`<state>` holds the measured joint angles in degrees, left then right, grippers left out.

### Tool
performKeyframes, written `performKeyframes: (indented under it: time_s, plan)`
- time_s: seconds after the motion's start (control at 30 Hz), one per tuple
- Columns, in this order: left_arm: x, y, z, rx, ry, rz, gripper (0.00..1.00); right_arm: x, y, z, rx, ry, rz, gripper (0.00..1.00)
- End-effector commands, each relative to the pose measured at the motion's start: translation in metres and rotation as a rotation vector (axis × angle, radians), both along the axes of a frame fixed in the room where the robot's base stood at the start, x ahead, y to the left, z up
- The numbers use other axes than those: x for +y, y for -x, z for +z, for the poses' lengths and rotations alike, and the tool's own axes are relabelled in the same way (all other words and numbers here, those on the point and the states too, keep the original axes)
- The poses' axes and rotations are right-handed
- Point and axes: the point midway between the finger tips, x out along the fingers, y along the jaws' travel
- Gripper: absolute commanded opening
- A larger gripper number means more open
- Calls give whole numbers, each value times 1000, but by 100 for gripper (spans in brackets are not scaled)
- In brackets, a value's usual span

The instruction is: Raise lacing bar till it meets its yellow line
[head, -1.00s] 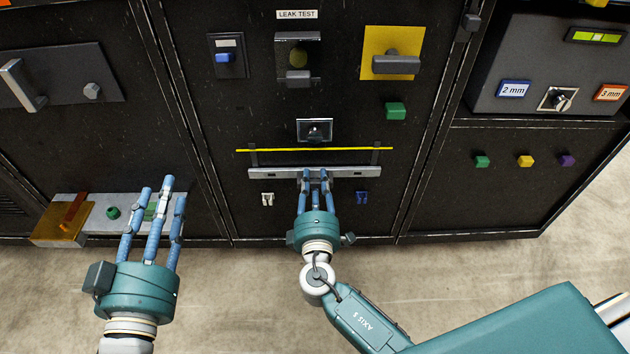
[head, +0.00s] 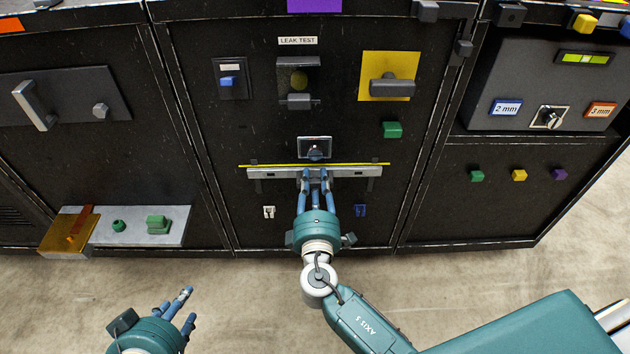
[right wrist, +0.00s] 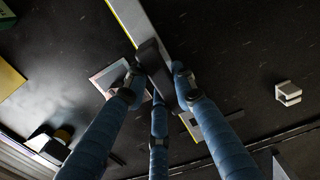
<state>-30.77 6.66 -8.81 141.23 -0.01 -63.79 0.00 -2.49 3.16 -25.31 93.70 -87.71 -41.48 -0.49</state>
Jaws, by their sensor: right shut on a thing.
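The lacing bar (head: 347,172) is a long grey horizontal bar on the middle cabinet's front. The yellow line (head: 372,164) runs along the bar's top edge in the head view, with little or no black panel between them. My right gripper (head: 315,175) is shut on the bar at its middle. In the right wrist view its blue fingers (right wrist: 158,90) close around a dark part at the bar, and the yellow line (right wrist: 122,22) lies right beside the grey bar. My left gripper (head: 178,305) hangs at the lower left, its fingers apart and empty, away from the cabinets.
A square switch plate (head: 315,148) sits just above the yellow line. A white clip (head: 269,212) and a blue clip (head: 360,210) are below the bar. A grey shelf (head: 138,238) with green parts and an amber block (head: 68,235) stands out at the left.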

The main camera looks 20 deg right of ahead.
Motion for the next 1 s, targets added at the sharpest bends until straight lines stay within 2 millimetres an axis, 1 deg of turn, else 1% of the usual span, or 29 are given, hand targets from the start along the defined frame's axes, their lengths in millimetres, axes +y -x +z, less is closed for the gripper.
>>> performKeyframes:
  time_s: [0.03, 0.1, 0.13, 0.17, 0.2, 0.5, 0.63, 0.77, 1.0]
  plan:
    - [0, 0, 0, 0, 0, 0, 40, 0, -1, 6, -11, 2, -1, 0]
    - [0, 0, 1, -1, 0, 0, 40, 0, -1, 6, -12, 2, -1, 0]
    - [0, 0, 1, -1, 0, 0, 40, 0, -1, 6, -12, 2, -1, 31]
    - [0, 0, 1, -1, 0, 0, 40, 0, -1, 7, -12, 2, -1, 37]
    - [0, 0, 1, -1, 0, 0, 40, 0, -1, 6, -12, 2, -1, 45]
    - [0, -1, 1, -3, 1, 0, 40, 0, 0, 3, -6, 1, 0, 46]
    - [0, -1, 1, -3, 1, -1, 40, 3, 9, 3, -5, 0, 1, 46]
    - [0, -1, 1, -3, 1, 0, 40, 9, 32, 2, -3, 0, 1, 46]
    - [0, -1, 1, -3, 1, 0, 40, 24, 82, 2, -4, 1, 1, 46]
